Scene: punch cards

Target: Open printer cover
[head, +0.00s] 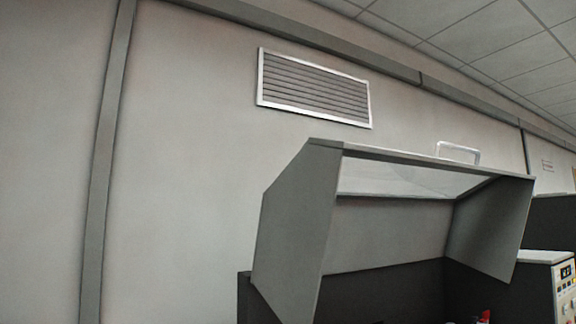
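The printer cover (292,225) is a grey hood with angled side panels and a pale translucent window (400,180). It stands raised over the dark printer body (385,290), and its underside and inside show. A light metal handle (458,150) sits on the cover's upper edge, toward the right. The lower part of the printer is cut off by the bottom of the picture. My gripper is not in view.
A vent grille (314,88) is on the plain grey wall behind. A machine with a light panel of buttons (565,285) stands at the right edge. A small red item (485,316) shows low inside the printer. The left side shows only wall.

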